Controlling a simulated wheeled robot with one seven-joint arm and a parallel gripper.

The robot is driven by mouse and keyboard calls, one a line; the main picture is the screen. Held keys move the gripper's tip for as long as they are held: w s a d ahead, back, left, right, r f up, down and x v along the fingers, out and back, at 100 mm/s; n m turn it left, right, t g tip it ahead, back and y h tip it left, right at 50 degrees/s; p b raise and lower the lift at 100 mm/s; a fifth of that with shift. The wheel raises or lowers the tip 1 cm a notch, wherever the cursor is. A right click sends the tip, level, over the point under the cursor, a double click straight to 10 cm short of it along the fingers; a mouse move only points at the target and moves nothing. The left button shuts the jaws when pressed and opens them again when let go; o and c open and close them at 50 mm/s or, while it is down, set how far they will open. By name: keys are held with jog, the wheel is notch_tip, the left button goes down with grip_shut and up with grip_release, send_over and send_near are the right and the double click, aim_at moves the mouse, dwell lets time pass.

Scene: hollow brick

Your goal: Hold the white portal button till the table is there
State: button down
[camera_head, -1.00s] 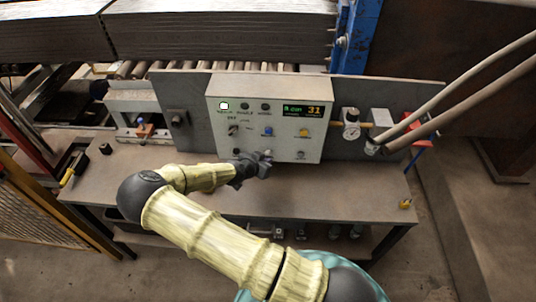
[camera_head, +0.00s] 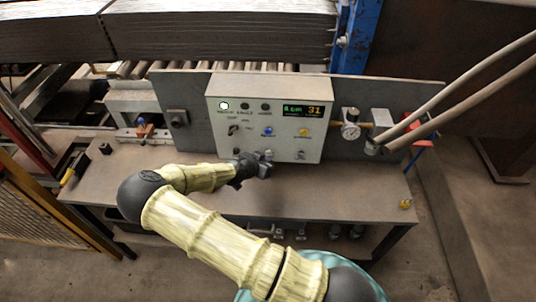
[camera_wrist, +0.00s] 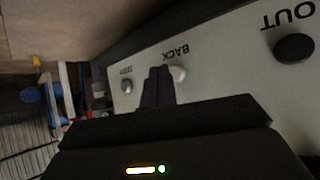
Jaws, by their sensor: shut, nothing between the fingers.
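A white button (camera_wrist: 179,74) sits under the word BACK on the control panel in the wrist view. My gripper (camera_wrist: 156,70) is shut and empty, with its fingertips right beside this button. I cannot tell whether they touch it. In the head view, my gripper (camera_head: 265,166) is at the lower edge of the grey control box (camera_head: 222,142), in front of the lower button row, and partly hides that area. No separate table is seen arriving; a roller conveyor (camera_head: 190,68) runs behind the box.
A black OUT button (camera_wrist: 294,48) and a grey button (camera_wrist: 126,86) flank the white one. The box has a lit lamp (camera_head: 224,105) and a display (camera_head: 302,110). A gauge (camera_head: 350,131) and hoses stand right. The bench top (camera_head: 340,190) is mostly clear.

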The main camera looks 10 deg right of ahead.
jog(key=shift+w+d+b, duration=0.15)
jog(key=shift+w+b, duration=0.2)
jog(key=shift+w, duration=0.05)
jog(key=shift+w+d+b, duration=0.15)
jog(key=shift+w+b, duration=0.2)
jog(key=shift+w, duration=0.1)
dwell(1.3)
jog(key=shift+s, duration=0.15)
dwell(1.2)
jog(key=shift+s+a, duration=0.3)
jog(key=shift+s, duration=0.4)
jog(key=s, duration=0.1)
jog(key=s+a, duration=0.1)
jog(key=s, duration=0.2)
jog(key=shift+s+a, duration=0.3)
jog(key=shift+s, duration=0.1)
dwell(0.4)
